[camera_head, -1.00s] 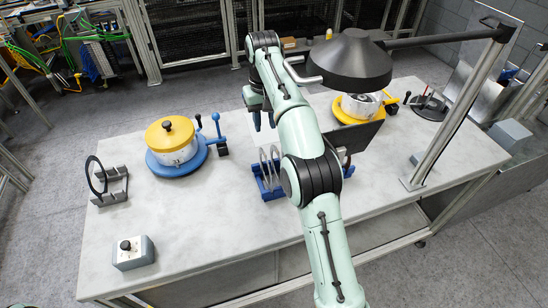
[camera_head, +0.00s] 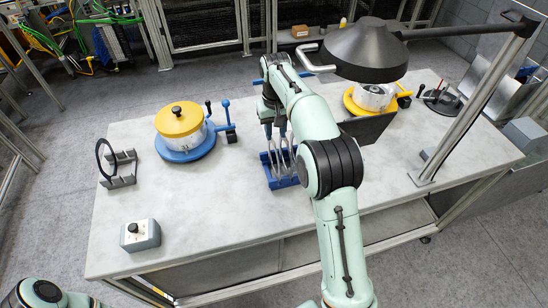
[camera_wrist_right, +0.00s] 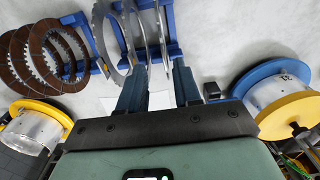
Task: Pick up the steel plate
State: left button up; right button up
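Several thin steel plates (camera_wrist_right: 106,38) stand on edge in a blue rack (camera_head: 285,183) near the middle of the table; the rack also shows in the wrist view (camera_wrist_right: 75,20). My right gripper (camera_head: 275,133) is just above the rack, pointing down. In the wrist view its two fingers (camera_wrist_right: 160,85) are apart, with the edges of steel plates near the gap between them. Whether a finger touches a plate I cannot tell. My right arm hides part of the rack. My left gripper is out of view; only part of my left arm shows at the lower left.
Brown friction plates (camera_wrist_right: 30,60) stand beside the steel ones. A yellow-topped pot on a blue base (camera_head: 181,128) is to the left, another pot on a yellow base (camera_head: 372,98) to the right. A black lamp-like hood (camera_head: 365,50) overhangs the back. A grey knob box (camera_head: 140,235) sits front left.

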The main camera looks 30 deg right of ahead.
aim_at(274, 143)
jog(key=f, duration=0.3)
jog(key=shift+s+a+f, duration=0.2)
jog(key=shift+a+f, duration=0.15)
jog(key=shift+f, duration=0.45)
grip_shut()
dwell(0.8)
